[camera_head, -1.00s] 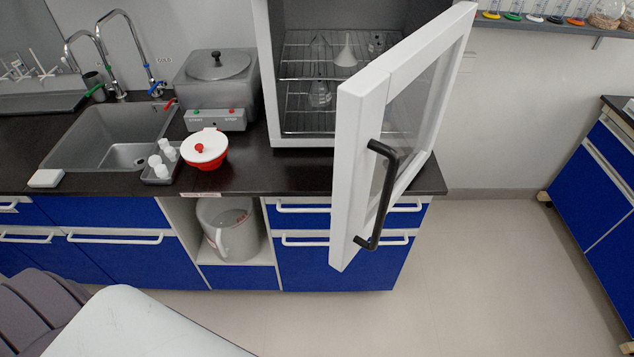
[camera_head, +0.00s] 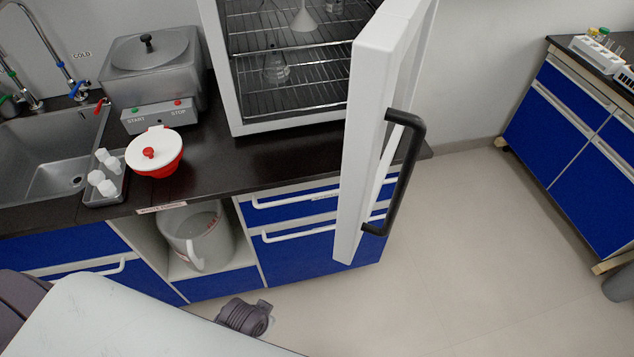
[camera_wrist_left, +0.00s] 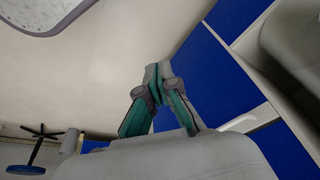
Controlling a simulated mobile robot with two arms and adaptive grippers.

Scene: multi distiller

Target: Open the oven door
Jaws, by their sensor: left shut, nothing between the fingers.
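The oven door (camera_head: 361,140) stands wide open in the head view, swung out past the counter's front edge. It has a white frame, a glass pane and a black bar handle (camera_head: 406,172) on its face. The oven (camera_head: 227,75) is white, with wire racks holding glassware. My left gripper (camera_wrist_left: 153,72) shows in the left wrist view with its green-sided fingers closed together and nothing between them. It is in front of blue cabinet fronts, and neither the door nor its handle shows in that view. My right gripper is not in view.
A grey bath with START and STOP buttons (camera_head: 155,75), a red bowl with a white lid (camera_head: 153,152) and a sink (camera_head: 45,160) are on the dark counter. Another blue cabinet (camera_head: 575,135) stands at right. The floor (camera_head: 450,260) between is clear.

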